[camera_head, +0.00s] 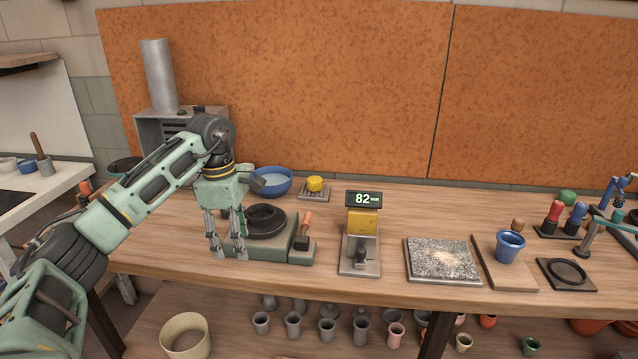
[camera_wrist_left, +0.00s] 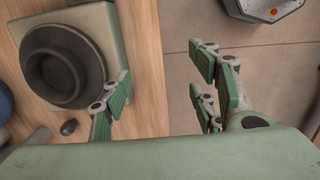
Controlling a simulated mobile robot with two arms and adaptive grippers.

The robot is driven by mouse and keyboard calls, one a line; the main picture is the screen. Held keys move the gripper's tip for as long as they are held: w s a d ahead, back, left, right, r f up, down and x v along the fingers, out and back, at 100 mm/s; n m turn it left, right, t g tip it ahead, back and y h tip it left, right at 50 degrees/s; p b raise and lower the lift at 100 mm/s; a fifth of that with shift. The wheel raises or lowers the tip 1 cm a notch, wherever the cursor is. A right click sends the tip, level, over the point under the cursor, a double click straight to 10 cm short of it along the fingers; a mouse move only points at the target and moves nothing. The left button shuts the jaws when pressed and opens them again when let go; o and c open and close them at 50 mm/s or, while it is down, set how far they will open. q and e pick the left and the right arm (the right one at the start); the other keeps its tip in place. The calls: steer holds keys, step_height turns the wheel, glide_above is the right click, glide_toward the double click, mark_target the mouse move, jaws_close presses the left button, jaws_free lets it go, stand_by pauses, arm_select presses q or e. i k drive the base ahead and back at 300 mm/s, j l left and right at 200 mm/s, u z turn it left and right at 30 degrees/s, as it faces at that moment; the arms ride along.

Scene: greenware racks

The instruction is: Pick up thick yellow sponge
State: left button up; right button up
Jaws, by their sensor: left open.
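The thick yellow sponge (camera_head: 315,184) sits on a small grey slatted tray (camera_head: 314,194) near the back of the wooden table. It is just right of a blue bowl (camera_head: 272,181). My left gripper (camera_head: 228,252) points down with its fingers apart and empty, in front of and left of the sponge, close to the green wheel device. The left wrist view shows the same gripper (camera_wrist_left: 160,108) open over the table's front edge, with no sponge in sight. My right gripper is in neither view.
The green device with a dark round wheel (camera_head: 265,222) stands beside my left gripper; its wheel (camera_wrist_left: 64,65) fills the wrist view's left. A gauge reading 82 (camera_head: 363,199) stands right of it. A speckled slab (camera_head: 442,261) and blue cup (camera_head: 509,246) lie further right.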

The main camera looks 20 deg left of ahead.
mark_target(314, 182)
steer(key=i, duration=1.4)
